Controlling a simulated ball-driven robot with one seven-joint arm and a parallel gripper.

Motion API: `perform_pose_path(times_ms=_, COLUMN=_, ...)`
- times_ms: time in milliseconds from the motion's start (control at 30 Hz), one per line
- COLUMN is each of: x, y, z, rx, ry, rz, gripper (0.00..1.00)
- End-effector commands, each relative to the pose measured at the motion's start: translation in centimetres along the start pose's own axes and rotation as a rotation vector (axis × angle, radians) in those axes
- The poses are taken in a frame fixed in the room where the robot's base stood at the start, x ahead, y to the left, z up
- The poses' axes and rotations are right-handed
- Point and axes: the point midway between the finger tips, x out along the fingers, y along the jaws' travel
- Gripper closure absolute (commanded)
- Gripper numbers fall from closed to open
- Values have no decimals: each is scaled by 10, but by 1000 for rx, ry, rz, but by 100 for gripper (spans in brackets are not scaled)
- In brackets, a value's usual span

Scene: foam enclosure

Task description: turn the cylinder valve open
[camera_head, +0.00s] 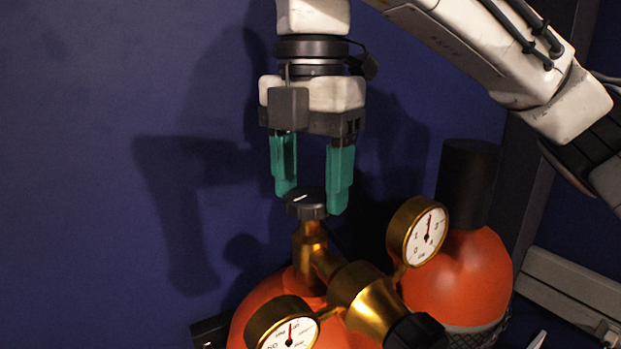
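The cylinder valve is a black knob (307,203) with a white mark on top, on an upright brass stem (309,243) above an orange cylinder (262,304). My gripper (312,202) points straight down over the knob. Its two teal fingers are spread, one on each side of the knob. The right finger's tip reaches down beside the knob and the left tip ends near its top edge. I cannot tell whether either finger touches it. The cylinder's lower part is out of the frame.
A brass regulator (362,297) with a lower gauge (289,335), an upper gauge (425,236) and a black knob (416,332) sits right of the valve. A second orange cylinder (470,280) with a black cap (468,184) stands behind. The blue wall (100,150) is behind; the left side looks clear.

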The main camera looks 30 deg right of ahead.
Motion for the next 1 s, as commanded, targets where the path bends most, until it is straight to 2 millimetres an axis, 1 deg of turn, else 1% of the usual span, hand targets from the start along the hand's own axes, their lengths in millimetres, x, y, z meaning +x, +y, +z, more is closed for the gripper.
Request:
perform_pose_path(times_ms=33, x=0, y=0, z=0, rx=1, ry=0, rz=0, gripper=36)
perform_pose_path(times_ms=200, x=0, y=0, z=0, rx=0, ry=0, rz=-2, gripper=19)
perform_pose_path(times_ms=233, x=0, y=0, z=0, rx=0, ry=0, rz=-2, gripper=18)
perform_pose_path(times_ms=467, x=0, y=0, z=0, rx=-1, ry=0, rz=-3, gripper=18)
perform_pose_path(times_ms=567, x=-4, y=0, z=0, rx=0, ry=-1, rz=-3, gripper=18)
perform_pose_path(times_ms=667, x=-15, y=0, z=0, rx=2, ry=-3, rz=-2, gripper=18)
perform_pose_path(times_ms=733, x=-26, y=0, z=0, rx=1, ry=-3, rz=-1, gripper=18)
perform_pose_path(times_ms=1000, x=-78, y=0, z=0, rx=3, ry=-3, rz=-1, gripper=18)
